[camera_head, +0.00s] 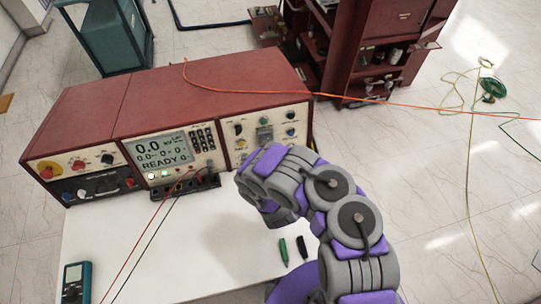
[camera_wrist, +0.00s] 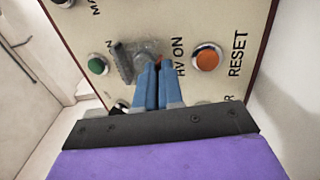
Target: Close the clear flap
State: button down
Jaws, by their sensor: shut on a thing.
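The clear flap (camera_wrist: 124,62) is a small greyish see-through cover on the cream panel beside the HV ON label, standing out from the panel. In the head view the flap (camera_head: 264,134) is small, on the right-hand panel of the red console. My gripper (camera_wrist: 152,72) has blue fingers close together, with their tips at the flap and its grey mount. It appears shut on the flap, though the fingers hide the exact contact. In the head view my grey and purple arm reaches to this panel and hides the fingertips.
A green button (camera_wrist: 97,65) and an orange RESET button (camera_wrist: 207,57) sit close on either side. The red console (camera_head: 190,95) stands on a white table (camera_head: 220,250). Two markers (camera_head: 284,251) and a teal meter (camera_head: 75,282) lie on it. Red and black leads cross the tabletop.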

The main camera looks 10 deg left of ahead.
jog(key=shift+a, duration=0.2)
dwell(0.3)
jog(key=c, duration=1.3)
grip_release()
jog(key=shift+w+a+f, duration=0.1)
jog(key=shift+w+a, duration=0.05)
jog(key=shift+o, duration=0.2)
